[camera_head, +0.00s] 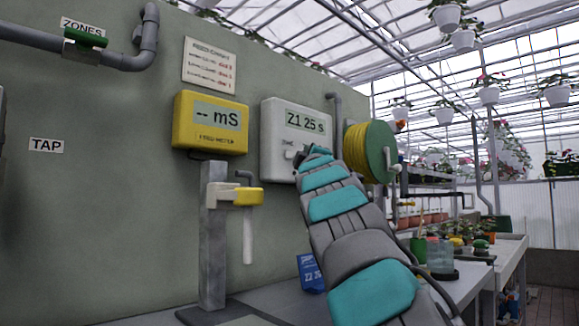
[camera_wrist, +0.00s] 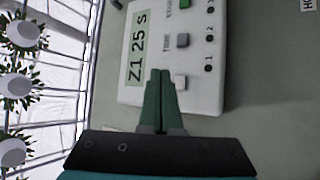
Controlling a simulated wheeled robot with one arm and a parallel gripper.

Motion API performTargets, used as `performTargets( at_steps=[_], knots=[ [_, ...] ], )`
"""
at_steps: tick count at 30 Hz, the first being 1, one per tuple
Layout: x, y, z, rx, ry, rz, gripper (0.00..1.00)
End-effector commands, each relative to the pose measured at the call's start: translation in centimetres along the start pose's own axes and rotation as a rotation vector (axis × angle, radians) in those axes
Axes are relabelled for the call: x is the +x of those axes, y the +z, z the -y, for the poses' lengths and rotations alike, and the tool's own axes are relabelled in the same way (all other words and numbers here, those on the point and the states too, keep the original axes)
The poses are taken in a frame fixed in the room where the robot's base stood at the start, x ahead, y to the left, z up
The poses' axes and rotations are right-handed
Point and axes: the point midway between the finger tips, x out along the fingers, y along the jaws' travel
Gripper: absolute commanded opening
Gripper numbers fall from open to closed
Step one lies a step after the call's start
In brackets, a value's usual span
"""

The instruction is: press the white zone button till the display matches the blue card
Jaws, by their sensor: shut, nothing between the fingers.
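The white control box (camera_head: 296,140) hangs on the wall; its display (camera_head: 307,121) reads "Z1 25 s". It also fills the wrist view (camera_wrist: 205,60), turned sideways. There a white button (camera_wrist: 182,82) sits just right of my fingertips, with a grey button (camera_wrist: 183,40) labelled TIME above it and a green one (camera_wrist: 184,3) at the top edge. My gripper (camera_wrist: 160,72) is shut and empty in front of the box; I cannot tell if it touches. The blue card (camera_head: 310,272) stands on the bench, partly behind my arm; it shows "Z2 2", the rest hidden.
A yellow meter (camera_head: 210,123) reading "-- mS" hangs left of the box. A grey post with a yellow-topped probe (camera_head: 247,197) stands below it. A green and yellow hose reel (camera_head: 370,150) is close on the right. Potted plants and jars crowd the bench's right side.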

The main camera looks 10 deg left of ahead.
Motion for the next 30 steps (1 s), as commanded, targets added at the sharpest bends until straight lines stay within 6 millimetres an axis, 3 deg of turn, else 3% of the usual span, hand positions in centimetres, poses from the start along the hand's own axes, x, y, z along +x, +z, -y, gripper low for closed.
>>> performTargets(
  at_steps=[9,30],
  knots=[
    [-1.1,1.0,-0.6,-0.001,0.003,0.001,0.0],
    [-1.1,1.0,-0.9,-0.001,0.003,0.002,0.0]
  ],
)
